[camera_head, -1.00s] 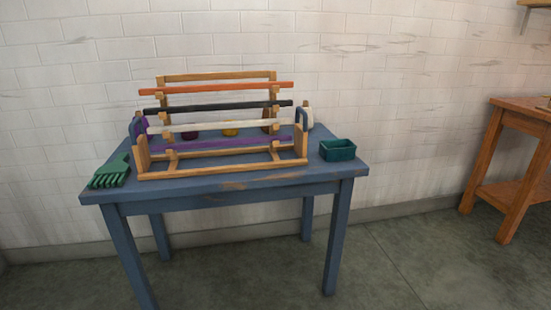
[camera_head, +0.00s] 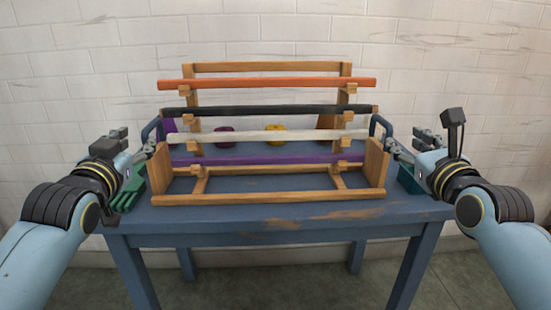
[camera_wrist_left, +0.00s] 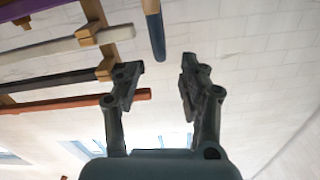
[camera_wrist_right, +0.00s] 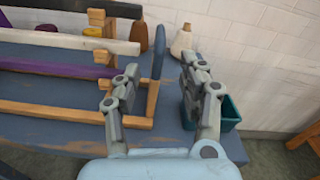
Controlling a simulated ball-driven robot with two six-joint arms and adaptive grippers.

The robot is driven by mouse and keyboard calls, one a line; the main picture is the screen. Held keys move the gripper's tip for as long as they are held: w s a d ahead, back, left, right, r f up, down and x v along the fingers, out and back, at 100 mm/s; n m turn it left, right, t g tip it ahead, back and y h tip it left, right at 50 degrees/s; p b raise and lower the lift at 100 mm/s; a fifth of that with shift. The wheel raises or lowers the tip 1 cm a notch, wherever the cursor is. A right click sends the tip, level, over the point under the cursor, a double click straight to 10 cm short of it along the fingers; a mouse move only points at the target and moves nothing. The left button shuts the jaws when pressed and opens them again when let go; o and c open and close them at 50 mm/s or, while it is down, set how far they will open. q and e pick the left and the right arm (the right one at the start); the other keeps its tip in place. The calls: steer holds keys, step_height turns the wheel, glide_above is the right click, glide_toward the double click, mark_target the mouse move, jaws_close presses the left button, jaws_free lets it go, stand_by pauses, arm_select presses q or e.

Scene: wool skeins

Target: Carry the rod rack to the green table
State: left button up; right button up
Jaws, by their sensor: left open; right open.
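The rod rack (camera_head: 268,198) is a wooden frame standing on a blue table (camera_head: 280,226). It carries an orange rod (camera_head: 268,84), a black rod (camera_head: 268,110), a white rod (camera_head: 268,137) and a purple rod (camera_head: 265,159). Blue handles stand at its left end (camera_head: 147,131) and right end (camera_head: 385,128). My left gripper (camera_head: 138,142) is open beside the left handle; in the left wrist view that handle (camera_wrist_left: 154,30) lies beyond the fingertips. My right gripper (camera_head: 402,145) is open beside the right handle, which shows between the fingers in the right wrist view (camera_wrist_right: 157,55). The green table is not in view.
A green brush-like thing (camera_head: 126,196) lies at the table's left, partly behind my left arm. A teal box (camera_head: 410,180) sits at the right, partly behind my right gripper. Dark red (camera_head: 225,134) and yellow (camera_head: 275,135) items lie behind the rods. A white brick wall stands behind.

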mark_target(157, 121)
arm_select(q)
steer(key=shift+r, duration=0.2)
arm_select(e)
steer(key=shift+r, duration=0.15)
arm_select(q)
steer(key=shift+w, duration=0.1)
arm_select(e)
steer(key=shift+w, duration=0.1)
arm_select(q)
steer(key=w, duration=1)
steer(key=shift+w+a+f, duration=0.1)
steer(key=shift+w+a, duration=0.15)
steer(key=shift+w, duration=0.1)
arm_select(e)
steer(key=w, duration=1)
steer(key=shift+w+a, duration=0.3)
steer(key=shift+w, duration=0.05)
arm_select(q)
jaws_close()
arm_select(e)
jaws_close()
